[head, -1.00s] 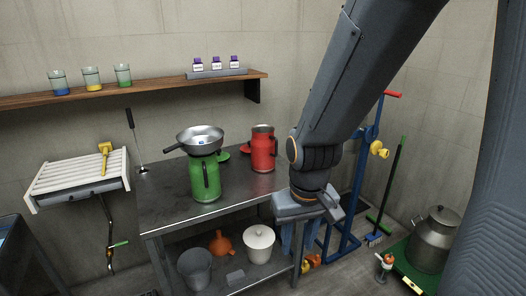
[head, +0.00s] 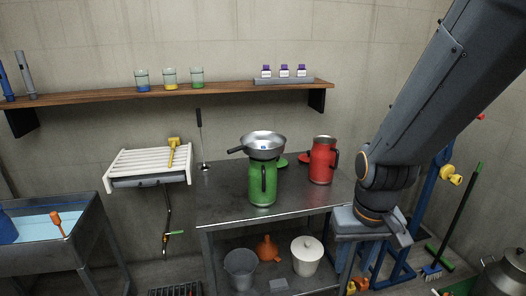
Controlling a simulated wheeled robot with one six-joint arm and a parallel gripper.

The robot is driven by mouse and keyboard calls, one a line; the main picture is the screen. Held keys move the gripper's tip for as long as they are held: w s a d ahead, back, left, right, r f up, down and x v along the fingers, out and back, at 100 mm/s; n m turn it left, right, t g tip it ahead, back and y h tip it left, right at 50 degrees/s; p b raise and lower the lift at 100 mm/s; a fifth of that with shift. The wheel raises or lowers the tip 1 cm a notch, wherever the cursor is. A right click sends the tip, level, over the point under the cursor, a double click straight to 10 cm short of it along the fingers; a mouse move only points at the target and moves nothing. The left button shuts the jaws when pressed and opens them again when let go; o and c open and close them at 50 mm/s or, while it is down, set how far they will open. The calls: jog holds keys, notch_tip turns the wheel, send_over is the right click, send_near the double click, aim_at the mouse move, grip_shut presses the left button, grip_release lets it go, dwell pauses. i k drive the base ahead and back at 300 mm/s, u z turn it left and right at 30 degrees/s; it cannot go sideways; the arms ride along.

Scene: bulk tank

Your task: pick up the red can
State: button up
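The red can (head: 321,162) stands upright on the dark metal table (head: 222,209), toward its right side, with a dark handle on its right. Its top looks open, and a red lid lies beside it on the left. My gripper (head: 398,238) is to the right of the table and nearer to me than the can, apart from it. Its fingers are small and partly hidden by the wrist, so I cannot tell how far they are open.
A green can (head: 262,187) with a metal strainer pan (head: 262,148) on top stands left of the red can. A shelf (head: 110,96) with cups runs along the wall. A blue stand (head: 425,205) is behind my arm. A sink (head: 75,240) is at left.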

aim_at(324, 157)
jog(key=z, duration=0.5)
jog(key=i, duration=0.95)
jog(key=z, duration=0.2)
